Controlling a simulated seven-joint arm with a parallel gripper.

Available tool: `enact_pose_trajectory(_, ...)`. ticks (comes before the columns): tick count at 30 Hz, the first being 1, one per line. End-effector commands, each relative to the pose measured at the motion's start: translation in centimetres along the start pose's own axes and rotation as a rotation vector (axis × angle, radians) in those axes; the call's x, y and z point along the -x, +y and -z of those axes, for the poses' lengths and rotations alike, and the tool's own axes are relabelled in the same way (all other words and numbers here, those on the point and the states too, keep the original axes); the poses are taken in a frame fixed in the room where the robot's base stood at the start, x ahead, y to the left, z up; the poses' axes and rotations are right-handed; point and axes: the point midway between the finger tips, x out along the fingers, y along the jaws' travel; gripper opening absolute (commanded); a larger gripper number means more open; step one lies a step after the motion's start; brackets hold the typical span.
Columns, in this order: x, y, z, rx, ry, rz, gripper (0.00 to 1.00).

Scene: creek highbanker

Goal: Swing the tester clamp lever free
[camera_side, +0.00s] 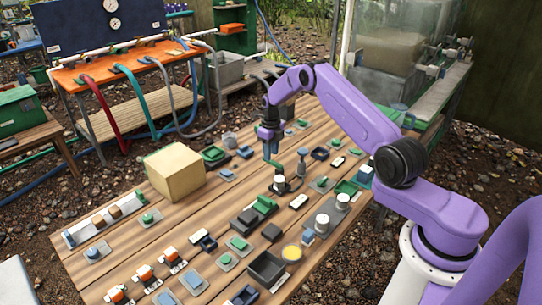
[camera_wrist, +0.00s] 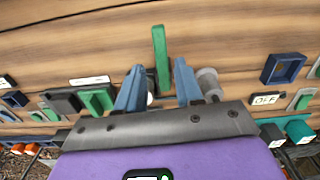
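A narrow green bar (camera_wrist: 160,58), which looks like the tester clamp lever, stands out in the wrist view, just beyond my fingertips and centred between them. My gripper (camera_wrist: 158,80) has its two blue fingers apart, with a visible gap on each side of the bar. In the side view my gripper (camera_side: 269,142) points down over the middle of the plank table. A small green piece (camera_side: 275,163) shows just below it. The foot of the bar is partly hidden by the gripper in the wrist view, and contact with the fingers is not visible.
A grey cylinder (camera_wrist: 209,83) stands close beside the right finger. The plank table (camera_side: 130,246) carries many small switches and trays, including a dark blue tray (camera_wrist: 283,68). A tan block (camera_side: 174,174) sits to the left in the side view. Bare planks lie beyond the bar.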

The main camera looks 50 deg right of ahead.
Motion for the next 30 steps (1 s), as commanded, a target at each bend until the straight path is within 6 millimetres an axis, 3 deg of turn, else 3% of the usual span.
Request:
enact_pose_trajectory(13,3.7,0.0,0.0,0.001,-0.001,0.000,0.36)
enact_pose_trajectory(25,4.0,0.1,0.0,0.006,0.000,0.000,0.36)
enact_pose_trajectory(30,5.6,2.4,-0.5,0.155,-0.003,0.001,0.36)
